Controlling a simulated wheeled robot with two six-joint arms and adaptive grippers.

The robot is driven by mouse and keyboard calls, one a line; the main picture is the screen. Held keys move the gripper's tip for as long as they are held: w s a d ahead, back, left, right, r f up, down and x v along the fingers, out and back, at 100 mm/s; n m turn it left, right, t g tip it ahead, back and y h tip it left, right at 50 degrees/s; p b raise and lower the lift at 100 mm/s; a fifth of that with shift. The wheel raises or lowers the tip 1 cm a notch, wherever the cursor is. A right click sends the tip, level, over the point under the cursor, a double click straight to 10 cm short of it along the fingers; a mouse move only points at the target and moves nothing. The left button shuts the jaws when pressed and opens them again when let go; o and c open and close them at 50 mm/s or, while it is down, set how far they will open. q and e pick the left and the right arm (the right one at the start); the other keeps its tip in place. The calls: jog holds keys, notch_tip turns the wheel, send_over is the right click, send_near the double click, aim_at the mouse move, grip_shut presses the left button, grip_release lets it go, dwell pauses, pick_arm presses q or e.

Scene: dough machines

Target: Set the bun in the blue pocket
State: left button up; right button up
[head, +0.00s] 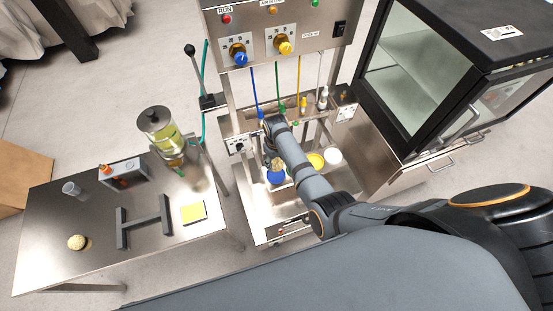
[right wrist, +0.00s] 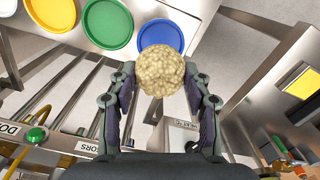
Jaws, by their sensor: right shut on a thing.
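My right gripper (right wrist: 160,85) is shut on a pale, knobbly round bun (right wrist: 160,70), with one finger on each side of it. In the head view the bun (head: 278,164) hangs beneath my right wrist, close to the blue pocket (head: 276,179). In the right wrist view the round blue pocket (right wrist: 160,36) shows just beyond the bun, which covers its near edge. I cannot tell whether the bun touches the pocket. My left gripper is in neither view.
Green (right wrist: 107,22), yellow (head: 316,160) and white (head: 333,156) pockets share the panel with the blue one. Control levers and coloured tubes stand behind. The left steel table (head: 60,205) holds another pale round piece (head: 77,242), a glass dispenser (head: 160,128) and a yellow pad (head: 194,213).

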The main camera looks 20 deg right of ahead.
jog(key=shift+r, duration=0.1)
jog(key=shift+a+f, duration=0.1)
jog(key=shift+f, duration=0.15)
notch_tip(320, 180, down, 4)
jog(key=b, duration=0.2)
jog(key=shift+f+b, duration=0.1)
jog(key=shift+b, duration=0.2)
jog(key=shift+f+b, duration=0.7)
jog(key=shift+f, duration=0.3)
pick_arm(q)
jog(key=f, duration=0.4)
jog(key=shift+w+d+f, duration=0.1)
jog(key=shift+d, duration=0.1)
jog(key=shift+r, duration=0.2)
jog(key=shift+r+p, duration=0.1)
jog(key=shift+p, duration=0.2)
